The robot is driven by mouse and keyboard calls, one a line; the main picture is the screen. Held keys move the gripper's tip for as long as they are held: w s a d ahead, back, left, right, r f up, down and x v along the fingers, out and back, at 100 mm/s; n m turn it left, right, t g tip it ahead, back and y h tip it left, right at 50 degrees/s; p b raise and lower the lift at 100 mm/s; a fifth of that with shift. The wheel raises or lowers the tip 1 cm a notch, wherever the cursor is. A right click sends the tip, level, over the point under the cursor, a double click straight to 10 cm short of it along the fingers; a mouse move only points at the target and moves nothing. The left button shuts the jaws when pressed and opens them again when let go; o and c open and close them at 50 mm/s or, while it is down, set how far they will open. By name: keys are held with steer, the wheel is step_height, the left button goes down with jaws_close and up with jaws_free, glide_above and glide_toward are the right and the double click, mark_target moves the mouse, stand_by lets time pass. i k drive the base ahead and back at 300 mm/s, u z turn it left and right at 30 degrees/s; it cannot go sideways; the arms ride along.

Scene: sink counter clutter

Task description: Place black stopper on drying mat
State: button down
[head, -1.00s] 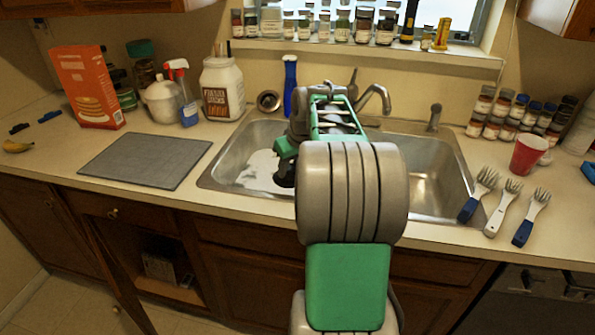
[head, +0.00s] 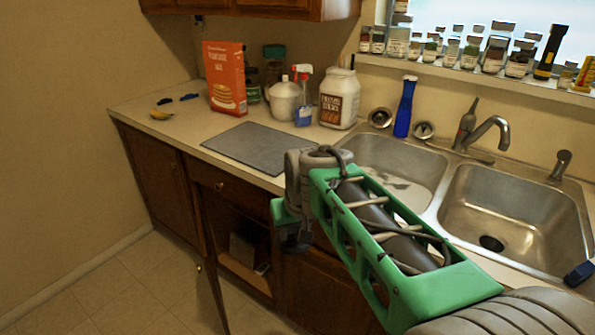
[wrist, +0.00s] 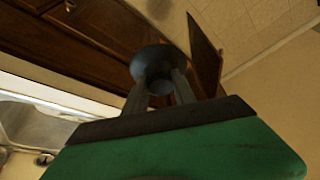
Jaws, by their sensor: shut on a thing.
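The black stopper (wrist: 152,57) is a dark round piece held between the fingertips of my gripper (wrist: 158,84) in the wrist view. My gripper (head: 296,238) is shut on it. In the head view it hangs in front of the counter's front edge, over the open cabinet, and the stopper is hard to make out there. The drying mat (head: 252,147) is a flat grey rectangle on the counter left of the sink, bare on top. My gripper is nearer to me than the mat and to its right, apart from it.
A pancake mix box (head: 225,80), a spray bottle (head: 303,98) and a white jar (head: 339,98) stand behind the mat. The double sink (head: 515,215) is at the right. A cabinet door (head: 210,275) stands open below the counter.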

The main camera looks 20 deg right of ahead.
mark_target(266, 151)
steer(key=u, duration=0.75)
steer(key=i, duration=1.25)
steer(key=z, duration=0.15)
